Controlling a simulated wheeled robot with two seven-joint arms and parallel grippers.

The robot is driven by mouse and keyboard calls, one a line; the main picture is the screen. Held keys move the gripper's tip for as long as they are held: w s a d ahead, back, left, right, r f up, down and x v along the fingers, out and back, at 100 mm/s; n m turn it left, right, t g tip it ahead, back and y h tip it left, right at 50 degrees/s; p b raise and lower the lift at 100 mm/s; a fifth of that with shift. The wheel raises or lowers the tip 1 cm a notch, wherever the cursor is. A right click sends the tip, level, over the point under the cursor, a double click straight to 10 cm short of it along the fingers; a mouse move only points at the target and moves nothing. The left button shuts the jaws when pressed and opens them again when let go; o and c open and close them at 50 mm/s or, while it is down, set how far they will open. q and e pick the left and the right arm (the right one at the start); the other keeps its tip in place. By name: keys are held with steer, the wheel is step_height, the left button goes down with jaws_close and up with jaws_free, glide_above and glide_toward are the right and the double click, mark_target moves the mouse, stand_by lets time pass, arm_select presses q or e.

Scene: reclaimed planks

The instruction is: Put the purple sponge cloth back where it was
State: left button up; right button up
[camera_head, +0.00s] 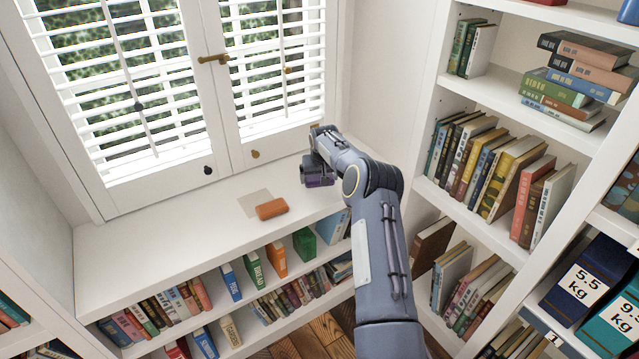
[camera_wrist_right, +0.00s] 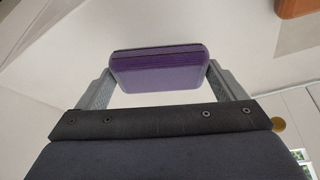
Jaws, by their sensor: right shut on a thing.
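My right gripper (camera_wrist_right: 159,82) is shut on the purple sponge cloth (camera_wrist_right: 160,68), which sits crosswise between its two fingers in the right wrist view. In the head view the purple cloth (camera_head: 319,181) shows just below the gripper (camera_head: 317,172), near the right end of the white window ledge (camera_head: 160,240). I cannot tell whether the cloth touches the ledge. An orange-brown roll or block (camera_head: 271,209) lies on the ledge to its left, at the edge of a flat beige square (camera_head: 254,203). My left gripper is not in view.
Shuttered windows (camera_head: 180,80) with handles stand behind the ledge. Bookshelves (camera_head: 500,150) rise on the right, and books (camera_head: 277,259) fill shelves below the ledge. The left part of the ledge is clear. The orange-brown item also shows in the wrist view (camera_wrist_right: 298,8).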

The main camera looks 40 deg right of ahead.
step_height(320, 180, down, 3)
steer(key=shift+f, duration=0.1)
steer(key=o, duration=0.4)
steer(key=shift+f, duration=0.15)
steer(key=shift+o, duration=1.1)
